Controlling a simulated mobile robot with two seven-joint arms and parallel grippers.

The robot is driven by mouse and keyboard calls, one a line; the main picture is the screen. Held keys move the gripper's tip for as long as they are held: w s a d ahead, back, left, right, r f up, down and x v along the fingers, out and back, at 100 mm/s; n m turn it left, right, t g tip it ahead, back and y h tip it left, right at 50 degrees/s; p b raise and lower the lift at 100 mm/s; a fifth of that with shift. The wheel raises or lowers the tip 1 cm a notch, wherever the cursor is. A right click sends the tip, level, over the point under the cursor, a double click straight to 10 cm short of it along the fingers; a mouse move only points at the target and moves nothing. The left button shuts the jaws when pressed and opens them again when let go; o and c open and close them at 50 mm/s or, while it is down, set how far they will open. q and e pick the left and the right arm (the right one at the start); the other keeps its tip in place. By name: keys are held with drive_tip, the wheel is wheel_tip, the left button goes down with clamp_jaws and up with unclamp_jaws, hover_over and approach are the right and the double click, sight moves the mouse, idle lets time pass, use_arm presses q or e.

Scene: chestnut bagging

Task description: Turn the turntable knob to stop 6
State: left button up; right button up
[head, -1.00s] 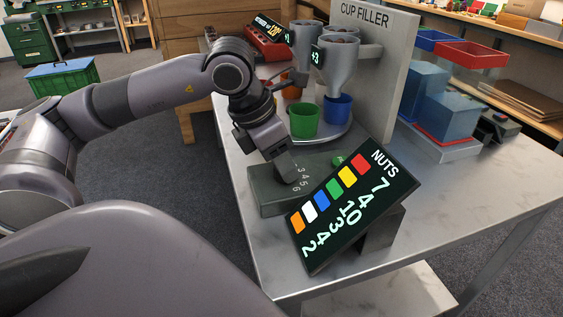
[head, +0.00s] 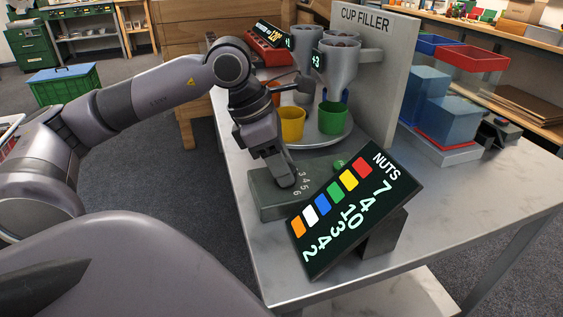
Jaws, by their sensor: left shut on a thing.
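My left gripper (head: 286,180) reaches down onto the grey control box (head: 262,200) and is shut on the turntable knob, which the fingers hide. The printed stop numbers 3, 4, 5 and 6 (head: 296,193) show beside the fingers. The knob's pointer cannot be seen. The round turntable (head: 309,142) carries a yellow cup (head: 291,124) at the front left and a green cup (head: 331,119) at the front. A blue cup shows partly behind the green one. My right gripper is not in view.
A tilted NUTS display (head: 352,215) stands close to the right of the control box. A green button (head: 338,164) sits behind it. The cup filler (head: 374,60) with its metal funnels (head: 339,68) rises behind the turntable. Blue and red bins (head: 447,118) stand at right.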

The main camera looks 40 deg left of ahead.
sight(267, 181)
use_arm(q)
drive_tip(key=o, duration=1.1)
drive_tip(key=shift+c, duration=0.2)
drive_tip(key=shift+r, duration=0.1)
drive_tip(key=shift+a+r, duration=0.1)
drive_tip(key=shift+r, duration=0.15)
drive_tip(key=p+v, duration=0.1)
drive_tip(key=v, duration=0.5)
drive_tip(key=shift+s+r, duration=0.2)
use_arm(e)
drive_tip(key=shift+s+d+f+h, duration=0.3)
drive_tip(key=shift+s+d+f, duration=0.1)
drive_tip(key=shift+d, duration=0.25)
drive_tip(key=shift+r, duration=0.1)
